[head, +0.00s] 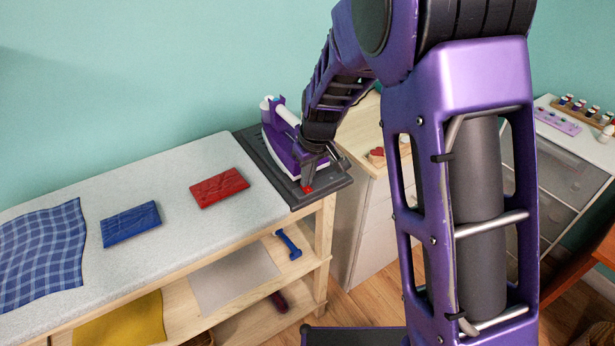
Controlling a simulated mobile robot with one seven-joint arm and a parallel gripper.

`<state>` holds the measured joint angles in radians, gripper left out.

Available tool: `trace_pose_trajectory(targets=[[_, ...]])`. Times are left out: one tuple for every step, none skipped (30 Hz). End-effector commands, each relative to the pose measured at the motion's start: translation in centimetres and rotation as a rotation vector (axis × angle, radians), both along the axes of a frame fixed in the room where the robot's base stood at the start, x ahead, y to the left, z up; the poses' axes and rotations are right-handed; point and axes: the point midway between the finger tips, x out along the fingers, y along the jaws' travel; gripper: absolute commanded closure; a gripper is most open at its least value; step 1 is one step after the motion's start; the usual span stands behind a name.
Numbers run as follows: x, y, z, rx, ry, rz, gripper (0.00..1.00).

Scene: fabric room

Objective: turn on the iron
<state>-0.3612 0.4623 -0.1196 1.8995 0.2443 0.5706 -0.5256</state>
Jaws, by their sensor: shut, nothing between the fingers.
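The purple and white iron (279,138) rests on a dark grey base (330,183) at the right end of the padded table. A small red button or light (308,189) shows at the front of the base. My gripper (308,182) is shut and empty, pointing down just above this red spot. I cannot tell whether the fingertips touch it. My arm and gripper hide part of the iron's right side and part of the base.
Folded red cloth (219,187), folded blue cloth (130,224) and a checked cloth (42,255) lie on the padded table (180,163). A wooden-topped cabinet (356,130) stands close right of the base. Shelves below hold a yellow cloth (120,322) and a blue tool (288,243).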

Motion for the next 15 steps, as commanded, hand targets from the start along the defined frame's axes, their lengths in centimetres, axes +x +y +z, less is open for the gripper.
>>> trace_pose_trajectory(targets=[[0.1, 0.0, 0.8, 0.001, -0.002, 0.000, 1.00], [0.1, 0.0, 1.2, 0.001, -0.002, 0.000, 1.00], [0.2, 0.0, 1.9, 0.002, -0.002, 0.000, 1.00], [0.2, 0.0, 2.4, 0.001, -0.003, 0.000, 1.00], [0.3, 0.0, 3.0, 0.001, -0.004, 0.000, 1.00], [0.3, 0.0, 3.9, 0.001, -0.004, 0.000, 1.00], [0.4, 0.0, 4.5, 0.001, -0.003, -0.001, 1.00], [0.2, -0.1, 4.9, 0.001, -0.003, -0.002, 1.00], [-0.2, -0.4, 5.5, 0.002, -0.006, -0.003, 1.00], [-0.5, -0.6, 6.1, 0.002, -0.006, -0.002, 1.00], [-0.8, -0.8, 6.7, 0.002, -0.005, -0.002, 1.00], [-1.2, -1.0, 7.6, 0.002, -0.006, -0.001, 1.00], [-1.5, -1.2, 8.1, 0.001, -0.005, -0.001, 1.00], [-1.7, -1.4, 8.7, 0.001, -0.005, -0.001, 1.00], [-2.0, -1.6, 9.4, 0.002, -0.005, -0.002, 1.00]])
